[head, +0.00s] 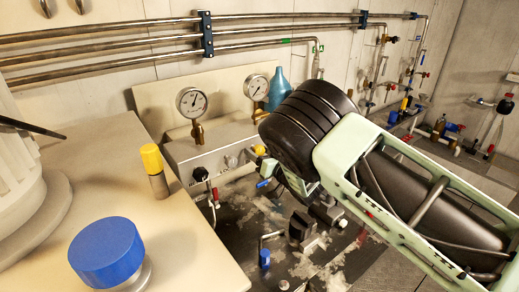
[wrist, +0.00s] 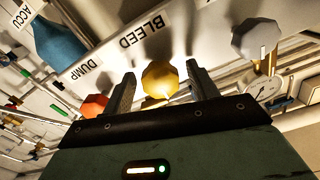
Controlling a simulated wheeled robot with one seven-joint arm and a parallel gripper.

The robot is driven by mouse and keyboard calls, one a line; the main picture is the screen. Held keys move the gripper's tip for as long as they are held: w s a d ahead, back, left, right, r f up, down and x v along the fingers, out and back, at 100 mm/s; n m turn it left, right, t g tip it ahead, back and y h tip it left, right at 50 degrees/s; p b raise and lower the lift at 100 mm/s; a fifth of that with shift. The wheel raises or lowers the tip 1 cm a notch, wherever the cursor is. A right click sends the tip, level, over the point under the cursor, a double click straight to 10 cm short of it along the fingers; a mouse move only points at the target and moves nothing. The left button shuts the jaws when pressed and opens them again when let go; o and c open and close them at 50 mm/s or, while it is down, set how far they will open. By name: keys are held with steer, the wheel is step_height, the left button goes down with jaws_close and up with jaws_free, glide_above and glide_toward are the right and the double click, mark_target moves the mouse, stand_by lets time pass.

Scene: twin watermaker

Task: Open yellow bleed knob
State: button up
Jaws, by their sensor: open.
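The yellow bleed knob (wrist: 160,80) is a faceted yellow knob below the BLEED label in the wrist view. A small yellow part, likely the same knob, shows beside my arm in the head view (head: 259,150). My gripper (wrist: 161,70) is open, with one finger on each side of the yellow knob. Gaps show between the knob and both fingers; I cannot tell how deep the knob sits between them. In the head view the fingers are mostly hidden by my wrist.
An orange-red knob (wrist: 94,105) sits by the DUMP label, close to the left finger. A grey knob (wrist: 257,38) is to the right. Two gauges (head: 192,102) and a teal bottle (head: 279,88) stand behind. A blue cap (head: 107,250) and a yellow-capped post (head: 152,158) are at left.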

steer(key=shift+w+a, duration=0.1)
steer(key=shift+w, duration=0.05)
steer(key=c, duration=1)
